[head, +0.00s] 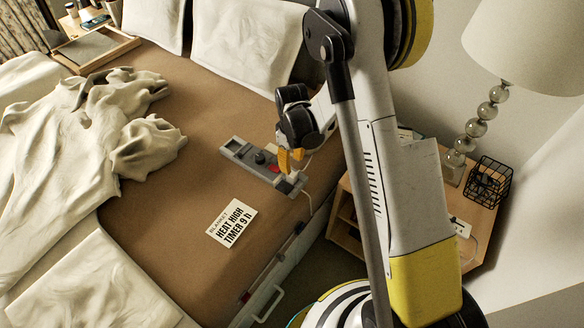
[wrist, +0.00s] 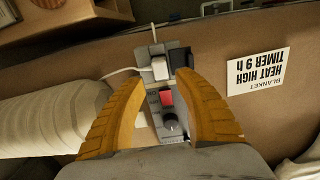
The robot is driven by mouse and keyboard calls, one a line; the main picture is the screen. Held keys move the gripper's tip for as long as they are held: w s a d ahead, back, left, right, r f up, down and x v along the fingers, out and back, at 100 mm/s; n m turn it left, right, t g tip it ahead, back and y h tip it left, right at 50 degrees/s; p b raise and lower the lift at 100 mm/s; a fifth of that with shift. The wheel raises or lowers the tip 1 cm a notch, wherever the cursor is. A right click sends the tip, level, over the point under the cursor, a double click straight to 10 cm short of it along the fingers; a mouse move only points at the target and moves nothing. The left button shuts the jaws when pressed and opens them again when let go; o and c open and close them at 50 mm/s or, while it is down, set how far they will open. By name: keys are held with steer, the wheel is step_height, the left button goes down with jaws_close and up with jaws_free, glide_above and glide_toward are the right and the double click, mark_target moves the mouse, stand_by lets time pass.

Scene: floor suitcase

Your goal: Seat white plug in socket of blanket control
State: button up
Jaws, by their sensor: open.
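The grey blanket control (head: 241,153) lies on the brown bed near its right edge. In the wrist view the control (wrist: 172,144) shows a black knob and a red switch (wrist: 166,97). The white plug (wrist: 160,68) is at the control's far end, beside a dark block (wrist: 182,58); a white cord runs left from it. I cannot tell whether it sits in the socket or only rests there. My gripper (head: 291,158) is open above that end. In the wrist view its yellow fingertips (wrist: 160,80) are apart, with the plug between or just beyond them. In the head view the fingers partly hide the plug.
A card reading "HEAT HIGH TIMER 9 h" (head: 232,222) lies on the bed near the control. Crumpled pale bedding (head: 75,130) lies at left. A nightstand (head: 476,217) with a lamp (head: 540,40) and wire basket (head: 488,182) stands at right. A bed rail (head: 270,275) lines the edge.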

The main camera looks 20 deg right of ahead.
step_height(320, 180, up, 6)
steer(key=p, duration=0.2)
step_height(320, 180, up, 17)
steer(key=m+t, duration=0.3)
glide_above(292, 174)
steer(key=s, duration=0.7)
steer(key=s+r+m+t, duration=0.4)
steer(key=s+r, duration=0.3)
steer(key=s, duration=0.6)
